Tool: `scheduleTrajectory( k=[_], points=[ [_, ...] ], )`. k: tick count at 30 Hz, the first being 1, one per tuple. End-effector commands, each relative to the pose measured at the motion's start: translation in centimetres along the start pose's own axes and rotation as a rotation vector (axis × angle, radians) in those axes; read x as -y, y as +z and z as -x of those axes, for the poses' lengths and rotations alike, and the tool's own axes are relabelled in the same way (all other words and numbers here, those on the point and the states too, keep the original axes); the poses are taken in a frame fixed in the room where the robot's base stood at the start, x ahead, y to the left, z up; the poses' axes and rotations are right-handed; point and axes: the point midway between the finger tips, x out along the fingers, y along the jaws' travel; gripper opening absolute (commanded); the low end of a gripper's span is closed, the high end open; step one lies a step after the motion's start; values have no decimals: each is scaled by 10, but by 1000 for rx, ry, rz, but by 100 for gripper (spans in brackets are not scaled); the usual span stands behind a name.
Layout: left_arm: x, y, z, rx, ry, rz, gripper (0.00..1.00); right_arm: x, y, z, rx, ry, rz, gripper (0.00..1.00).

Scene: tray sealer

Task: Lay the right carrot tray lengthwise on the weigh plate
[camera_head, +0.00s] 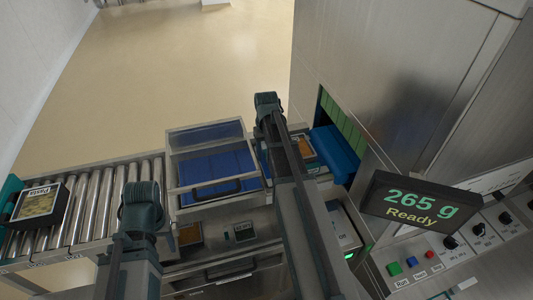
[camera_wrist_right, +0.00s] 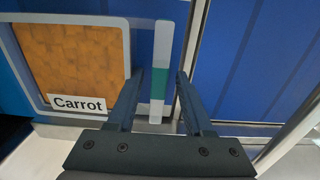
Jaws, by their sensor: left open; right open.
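A carrot tray (camera_wrist_right: 85,60) with orange contents and a "Carrot" label lies on a blue surface in the right wrist view. My right gripper (camera_wrist_right: 161,76) is open there, just right of the tray, with a pale strip with a teal band between its fingers. I cannot tell whether it touches anything. In the head view an orange-filled tray (camera_head: 306,149) shows right of my right arm, on the blue belt. My left gripper (camera_head: 141,205) is open at the lower left, apart from the trays. I cannot make out the weigh plate.
A pasta tray (camera_head: 38,204) sits on the roller conveyor (camera_head: 100,195). A clear-lidded blue unit (camera_head: 208,170) stands in the middle. A display (camera_head: 410,205) reads 265 g Ready. The steel machine (camera_head: 385,80) with a green curtain stands at the right.

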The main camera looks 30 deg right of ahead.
Motion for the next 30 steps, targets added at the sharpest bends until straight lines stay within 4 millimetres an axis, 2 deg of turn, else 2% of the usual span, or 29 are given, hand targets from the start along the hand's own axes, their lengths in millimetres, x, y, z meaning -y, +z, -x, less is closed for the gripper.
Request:
scheduleTrajectory(
  k=[8, 24, 30],
  points=[
    [2, 2, 25, 0, 0, -1, 52, 0, 0, 25, 0, 0, 0, 52],
    [10, 6, 106, 0, 2, 9, 52, 0, 0, 107, 0, 0, 0, 52],
    [11, 7, 122, 0, 3, 13, 52, 0, 0, 122, 0, 0, 0, 52]
  ],
)
